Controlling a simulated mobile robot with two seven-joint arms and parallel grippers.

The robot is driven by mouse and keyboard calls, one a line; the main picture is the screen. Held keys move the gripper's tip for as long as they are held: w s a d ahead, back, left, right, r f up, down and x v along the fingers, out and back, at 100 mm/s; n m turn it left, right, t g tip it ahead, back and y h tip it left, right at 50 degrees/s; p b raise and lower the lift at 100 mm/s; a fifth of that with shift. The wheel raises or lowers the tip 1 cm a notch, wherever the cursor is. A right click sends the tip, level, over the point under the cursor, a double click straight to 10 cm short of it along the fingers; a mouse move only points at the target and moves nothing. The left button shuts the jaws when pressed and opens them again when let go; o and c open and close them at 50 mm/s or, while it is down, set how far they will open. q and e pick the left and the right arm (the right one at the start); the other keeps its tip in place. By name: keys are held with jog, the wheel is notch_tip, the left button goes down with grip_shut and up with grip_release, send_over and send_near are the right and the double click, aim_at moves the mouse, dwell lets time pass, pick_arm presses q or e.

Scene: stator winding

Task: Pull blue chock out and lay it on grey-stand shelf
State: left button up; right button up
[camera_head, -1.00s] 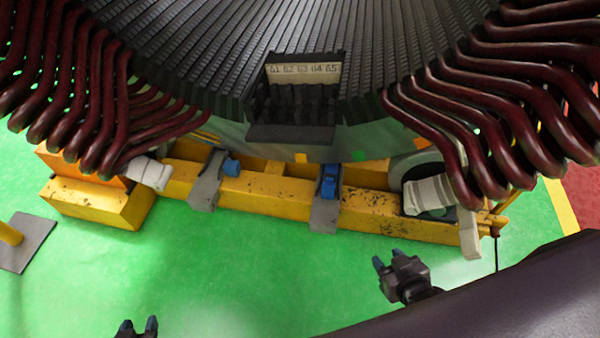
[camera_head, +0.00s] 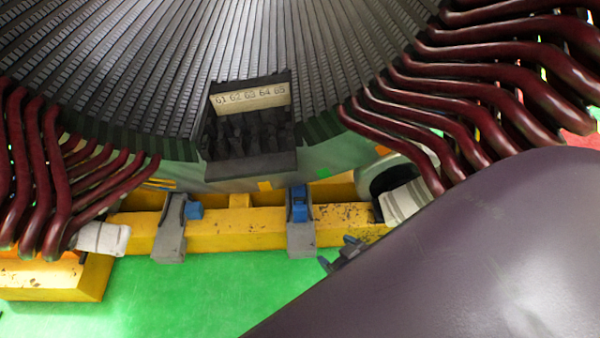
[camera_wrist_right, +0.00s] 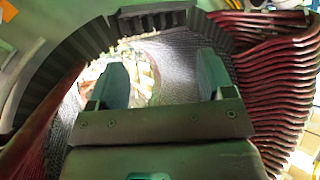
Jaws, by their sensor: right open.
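Two grey stands hold on to the yellow beam in the head view. The left grey stand (camera_head: 171,240) has a small blue chock (camera_head: 195,210) at its right side near the top. The right grey stand (camera_head: 301,241) has a blue chock (camera_head: 298,204) seated upright in its top. My right gripper (camera_head: 339,253) is just right of the right stand and apart from it, partly hidden by my arm. Its blue-tipped fingers are spread and empty in the wrist view (camera_wrist_right: 161,82), where no chock shows. My left gripper is out of view.
The yellow beam (camera_head: 240,232) runs under the large slotted stator core (camera_head: 330,50). Dark red coil ends (camera_head: 45,180) crowd both sides. A black rack (camera_head: 250,150) labelled 61 to 65 sits above the beam. Green floor (camera_head: 200,285) is clear in front.

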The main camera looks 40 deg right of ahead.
jog(key=o, duration=0.3)
jog(key=w+d+f+b, duration=0.1)
jog(key=w+f+b, duration=0.1)
jog(key=w+f, duration=0.2)
jog(key=shift+w+f+t, duration=0.3)
jog(key=shift+w+f, duration=0.1)
jog(key=shift+f, duration=0.55)
jog(key=m+h+b, duration=0.7)
jog(key=b, duration=0.7)
send_near(299, 201)
jog(key=x, duration=0.2)
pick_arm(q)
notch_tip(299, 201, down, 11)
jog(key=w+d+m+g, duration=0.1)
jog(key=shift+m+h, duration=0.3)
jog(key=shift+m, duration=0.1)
pick_arm(e)
jog(key=shift+d, duration=0.15)
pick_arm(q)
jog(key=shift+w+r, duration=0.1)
